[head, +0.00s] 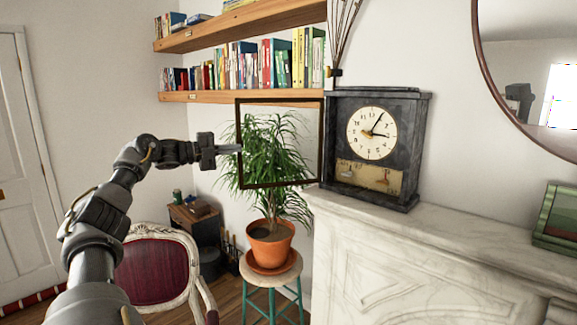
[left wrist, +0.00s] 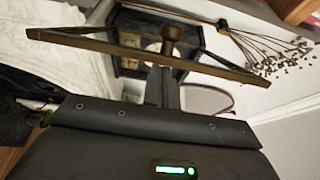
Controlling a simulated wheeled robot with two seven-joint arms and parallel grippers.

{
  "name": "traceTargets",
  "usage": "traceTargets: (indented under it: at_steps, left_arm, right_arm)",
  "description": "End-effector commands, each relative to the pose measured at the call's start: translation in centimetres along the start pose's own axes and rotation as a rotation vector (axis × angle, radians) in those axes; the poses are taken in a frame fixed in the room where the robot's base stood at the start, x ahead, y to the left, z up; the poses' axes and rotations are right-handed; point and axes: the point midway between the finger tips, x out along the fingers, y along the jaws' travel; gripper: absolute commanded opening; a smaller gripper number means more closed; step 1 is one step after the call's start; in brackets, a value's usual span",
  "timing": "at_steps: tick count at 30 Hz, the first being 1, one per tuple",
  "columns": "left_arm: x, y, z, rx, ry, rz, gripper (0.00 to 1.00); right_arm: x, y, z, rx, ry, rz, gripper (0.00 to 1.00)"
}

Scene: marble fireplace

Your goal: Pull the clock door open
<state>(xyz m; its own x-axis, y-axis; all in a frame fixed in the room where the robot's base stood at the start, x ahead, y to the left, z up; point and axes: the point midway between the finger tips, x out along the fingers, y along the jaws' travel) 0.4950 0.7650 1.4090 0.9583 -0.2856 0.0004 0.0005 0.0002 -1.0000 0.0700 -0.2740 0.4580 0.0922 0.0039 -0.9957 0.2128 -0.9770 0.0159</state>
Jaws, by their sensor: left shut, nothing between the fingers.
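The dark clock (head: 415,135) stands on the mantel with its white dial (head: 372,133) uncovered. Its door (head: 280,185), a thin dark frame, is swung wide open to the left of the case, with the plant visible through it. My left gripper (head: 238,148) is shut and empty, with its tips at the door's free left edge; I cannot tell whether they touch. In the left wrist view the door (left wrist: 95,45) crosses in front of the clock (left wrist: 128,30), and my left gripper's fingers (left wrist: 163,88) point toward it. My right gripper is not in view.
A white marble mantel (head: 400,225) carries the clock and a green framed item (head: 558,215) at right. A potted plant (head: 270,240) on a stool stands below the door. Bookshelves (head: 240,97) are behind, and a red chair (head: 155,270) is at lower left.

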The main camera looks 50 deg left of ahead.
Motion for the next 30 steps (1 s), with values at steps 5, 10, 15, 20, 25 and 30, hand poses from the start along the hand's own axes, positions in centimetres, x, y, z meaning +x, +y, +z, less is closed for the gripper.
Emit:
traceTargets:
  at_steps: [5, 10, 15, 20, 25, 30]
  left_arm:
    - [0.2, 0.4, -0.5, 0.0, 0.004, 0.0, 0.0]
    - [0.8, 0.9, -2.2, 0.004, 0.013, -0.002, 0.0]
    - [1.0, 0.4, -4.2, 0.003, 0.017, 0.0, 0.0]
    - [-2.4, 0.0, -1.9, -0.002, 0.012, 0.005, 0.0]
    - [-5.1, -0.1, -0.4, -0.001, 0.013, 0.004, 0.0]
    - [-6.8, 0.0, 0.6, -0.001, 0.016, 0.002, 0.0]
  right_arm:
    - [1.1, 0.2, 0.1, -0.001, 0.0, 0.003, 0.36]
    - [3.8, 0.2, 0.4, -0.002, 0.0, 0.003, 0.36]
    - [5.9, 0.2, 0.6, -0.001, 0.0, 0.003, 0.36]
    - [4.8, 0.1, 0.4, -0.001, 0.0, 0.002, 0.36]
    - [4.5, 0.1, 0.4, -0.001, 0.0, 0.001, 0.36]
    - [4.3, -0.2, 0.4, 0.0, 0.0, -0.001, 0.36]
